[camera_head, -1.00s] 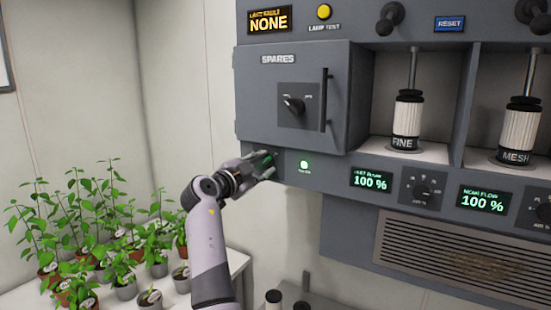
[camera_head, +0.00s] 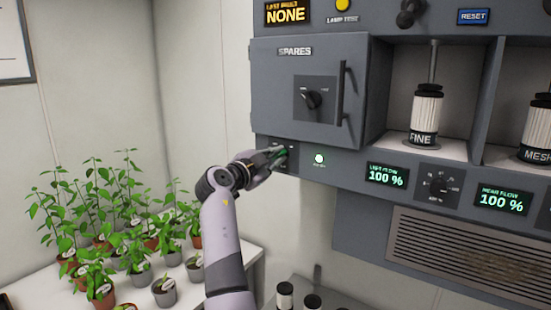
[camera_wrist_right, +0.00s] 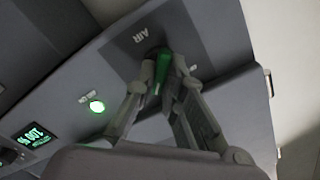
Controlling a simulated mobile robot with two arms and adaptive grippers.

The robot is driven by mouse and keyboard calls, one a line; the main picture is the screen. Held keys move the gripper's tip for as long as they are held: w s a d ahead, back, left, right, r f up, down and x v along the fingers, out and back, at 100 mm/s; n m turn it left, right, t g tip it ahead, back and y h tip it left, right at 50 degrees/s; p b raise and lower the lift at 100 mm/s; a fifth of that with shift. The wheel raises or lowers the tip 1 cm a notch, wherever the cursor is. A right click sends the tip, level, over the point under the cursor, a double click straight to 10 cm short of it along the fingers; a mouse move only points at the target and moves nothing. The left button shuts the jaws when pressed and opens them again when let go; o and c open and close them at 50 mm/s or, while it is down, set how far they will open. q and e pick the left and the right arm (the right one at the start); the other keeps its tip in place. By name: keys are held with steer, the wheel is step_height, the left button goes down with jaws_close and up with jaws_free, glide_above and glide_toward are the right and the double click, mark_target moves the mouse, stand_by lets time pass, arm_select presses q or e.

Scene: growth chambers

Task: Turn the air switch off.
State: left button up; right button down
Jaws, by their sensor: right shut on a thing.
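The air switch is a green lever (camera_wrist_right: 159,72) under the label AIR in the right wrist view, on the grey panel below the spares box. My right gripper (camera_wrist_right: 166,78) has its two fingertips closed around the lever from both sides. In the head view the right gripper (camera_head: 280,154) is at the panel's lower left corner and mostly hides the switch. My left gripper is not in view.
The spares box (camera_head: 270,75), with a knob and a bar handle, juts out above the switch. A display (camera_head: 386,175) reading 100 % and a dial (camera_head: 438,187) are to the right. Potted plants stand on a white table (camera_head: 215,275) at the lower left.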

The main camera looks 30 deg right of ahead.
steer(key=shift+f, duration=0.1)
steer(key=n+b, duration=0.4)
steer(key=n, duration=0.3)
steer(key=shift+b, duration=0.4)
steer(key=n, duration=0.4)
steer(key=shift+n, duration=0.3)
steer(key=n, duration=0.2)
steer(key=shift+n, duration=0.4)
steer(key=shift+w+n, duration=0.1)
steer(key=shift+n, duration=1.7)
